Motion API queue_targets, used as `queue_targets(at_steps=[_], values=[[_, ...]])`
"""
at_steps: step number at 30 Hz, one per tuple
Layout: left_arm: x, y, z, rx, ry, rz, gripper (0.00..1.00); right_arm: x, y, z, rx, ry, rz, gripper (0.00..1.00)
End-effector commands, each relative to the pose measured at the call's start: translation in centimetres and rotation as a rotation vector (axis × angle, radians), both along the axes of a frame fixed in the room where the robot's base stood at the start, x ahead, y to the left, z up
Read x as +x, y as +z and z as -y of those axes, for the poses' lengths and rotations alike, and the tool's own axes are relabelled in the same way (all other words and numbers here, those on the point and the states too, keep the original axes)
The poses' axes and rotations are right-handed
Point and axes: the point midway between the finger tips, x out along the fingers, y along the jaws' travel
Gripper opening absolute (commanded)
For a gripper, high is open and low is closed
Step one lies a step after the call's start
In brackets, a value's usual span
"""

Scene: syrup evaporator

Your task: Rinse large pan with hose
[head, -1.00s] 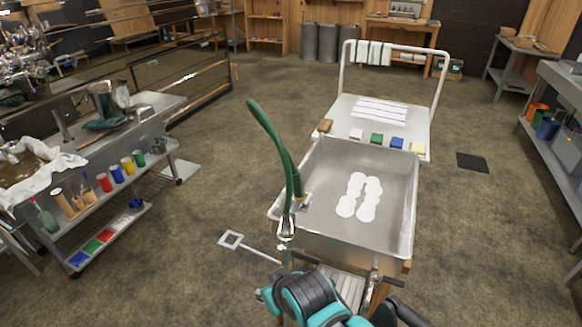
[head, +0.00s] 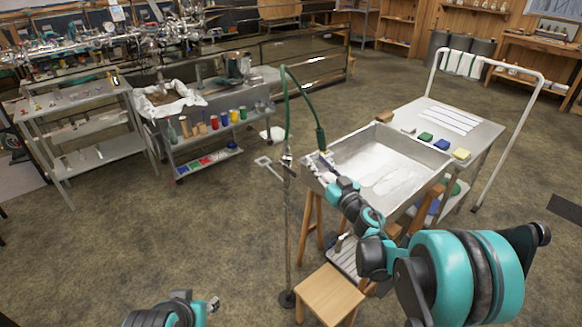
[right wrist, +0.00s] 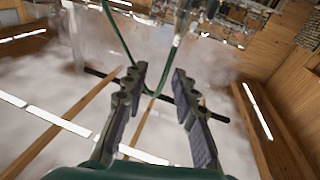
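The large pan (head: 412,200) is a shallow metal pan on a wooden stand, right of centre in the head view. Whitish, streaky patches cover much of its bottom. The green hose (head: 287,100) rises from an upright pole, arches over and hangs down to a dark green end (head: 320,138) at the pan's left side. My right gripper (head: 322,165) is at the pan's left rim, just below that hose end. In the right wrist view its two fingers (right wrist: 160,75) are apart, with green hose curving behind them.
A wooden stool (head: 331,290) stands in front of the pan. Behind the pan is a white-handled cart (head: 465,118) with sponges and blocks. A grey cart (head: 205,140) with coloured cups stands left. Whitish haze fills the wrist view's background.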

Motion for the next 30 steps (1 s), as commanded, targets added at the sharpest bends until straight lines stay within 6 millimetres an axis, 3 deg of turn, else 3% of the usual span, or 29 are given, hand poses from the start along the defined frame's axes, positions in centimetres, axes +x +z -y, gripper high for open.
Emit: queue_targets(at_steps=[3,9,21,30], values=[[0.0,0.7,0.0,0.0,0.0,0.0,0.4,0.5,-3.9,-2.2,-0.016,0.131,-0.047,0.28],[0.0,0.7,0.0,0.0,0.0,0.0,0.4,0.6,-7.3,-3.9,-0.029,0.223,-0.103,0.28],[0.0,-0.7,0.0,0.0,0.0,0.0,0.4,5.3,-7.5,-7.5,-0.028,0.228,-0.106,0.28],[0.0,-1.0,0.0,0.0,0.0,0.0,0.4,6.6,-7.3,-8.4,-0.027,0.225,-0.105,0.28]])
